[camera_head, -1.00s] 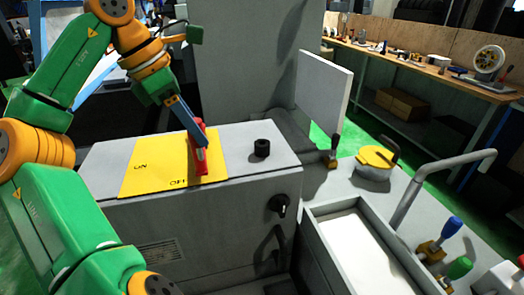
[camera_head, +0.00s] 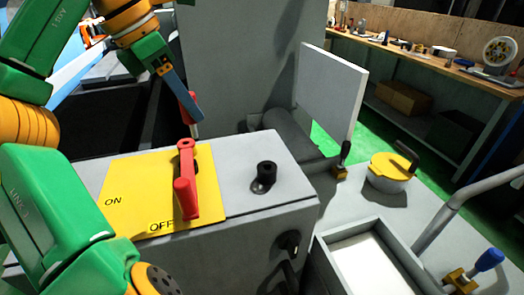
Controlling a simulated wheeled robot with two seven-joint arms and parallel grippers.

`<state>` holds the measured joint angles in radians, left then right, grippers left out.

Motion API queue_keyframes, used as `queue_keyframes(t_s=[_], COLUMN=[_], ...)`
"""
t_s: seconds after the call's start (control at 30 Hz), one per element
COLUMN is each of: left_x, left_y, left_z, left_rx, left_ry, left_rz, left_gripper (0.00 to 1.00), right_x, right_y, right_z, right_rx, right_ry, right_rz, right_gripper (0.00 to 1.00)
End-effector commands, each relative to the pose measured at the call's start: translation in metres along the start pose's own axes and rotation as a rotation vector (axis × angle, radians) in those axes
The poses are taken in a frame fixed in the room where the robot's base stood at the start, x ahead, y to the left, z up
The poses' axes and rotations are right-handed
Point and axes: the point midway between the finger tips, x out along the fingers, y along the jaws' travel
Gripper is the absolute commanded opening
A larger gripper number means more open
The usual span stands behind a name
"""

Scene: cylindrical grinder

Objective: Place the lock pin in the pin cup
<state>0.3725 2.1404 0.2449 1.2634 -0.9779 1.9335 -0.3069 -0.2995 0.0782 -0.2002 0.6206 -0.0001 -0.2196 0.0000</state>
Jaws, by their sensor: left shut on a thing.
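My left gripper (camera_head: 184,106) is shut on the lock pin (camera_head: 194,112), which has a red grip and a pale metal shank pointing down. The pin hangs in the air behind the yellow ON/OFF plate, nearly upright; the finger hides part of it. The red lever (camera_head: 186,183) lies on the plate toward OFF. My right gripper is not in view.
The yellow plate (camera_head: 125,205) covers the left of the grey machine top. An upright grey panel (camera_head: 332,90) and a yellow-lidded pot (camera_head: 390,172) stand to the right. A grey tray (camera_head: 322,262) is at the front right. The top around the black cylinder is clear.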

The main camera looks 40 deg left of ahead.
Motion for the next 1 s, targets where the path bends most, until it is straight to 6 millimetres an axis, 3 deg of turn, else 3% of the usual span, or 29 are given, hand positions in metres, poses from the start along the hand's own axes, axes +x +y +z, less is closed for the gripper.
queue_keyframes(t_s=[0.13,0.3,0.43,0.67,0.83,1.0], left_x=[0.024,0.066,0.109,0.141,0.170,0.171], left_y=[-0.009,-0.027,-0.036,-0.042,-0.043,-0.042], left_z=[0.021,0.062,0.074,0.083,0.073,0.072], left_rx=[0.005,0.005,0.003,0.002,0.000,-0.001], left_ry=[0.008,0.011,0.007,0.003,0.001,-0.001], left_rz=[-0.002,-0.003,-0.004,-0.003,-0.004,0.000], left_gripper=[0.00,0.00,0.00,0.00,0.00,0.00], right_x=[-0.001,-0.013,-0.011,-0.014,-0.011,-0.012], right_y=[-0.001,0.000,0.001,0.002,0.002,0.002], right_z=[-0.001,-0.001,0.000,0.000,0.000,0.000], right_rx=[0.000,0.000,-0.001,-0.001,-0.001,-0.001], right_ry=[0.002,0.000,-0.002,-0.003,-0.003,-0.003], right_rz=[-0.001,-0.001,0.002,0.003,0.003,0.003], right_gripper=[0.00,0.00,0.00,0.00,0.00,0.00])
